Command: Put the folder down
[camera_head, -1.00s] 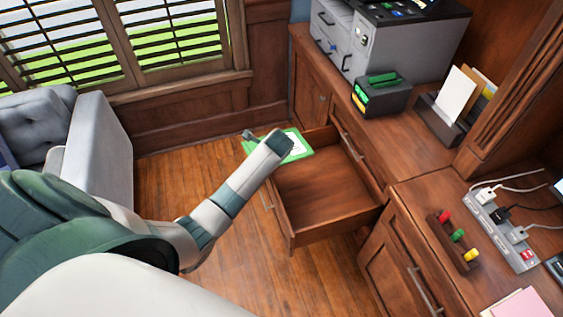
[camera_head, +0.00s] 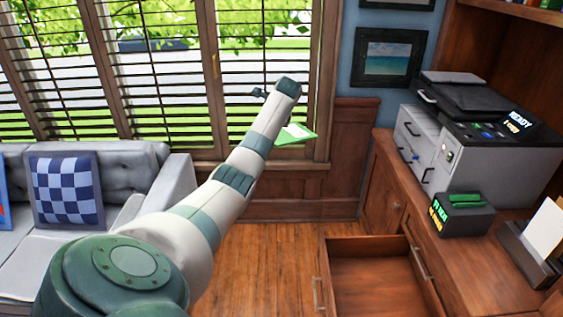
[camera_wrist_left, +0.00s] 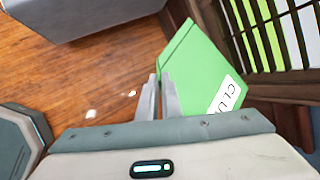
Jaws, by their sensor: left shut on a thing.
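A green folder (camera_head: 297,134) with a white label is held up in the air in front of the window and wood panelling. My left gripper (camera_head: 272,90) is at the end of the raised arm, beside the folder. In the left wrist view the green folder (camera_wrist_left: 196,75) is between the narrow fingers of my left gripper (camera_wrist_left: 158,92), which are shut on its edge. Part of its label lettering shows. The open wooden drawer (camera_head: 372,243) is below and to the right of the folder. My right gripper is not in view.
The wooden cabinet carries a grey printer (camera_head: 490,130), a dark box with green parts (camera_head: 462,215) and a paper holder (camera_head: 525,250). A grey sofa (camera_head: 125,155) stands at the left. Wood floor (camera_head: 262,260) is clear between sofa and drawer.

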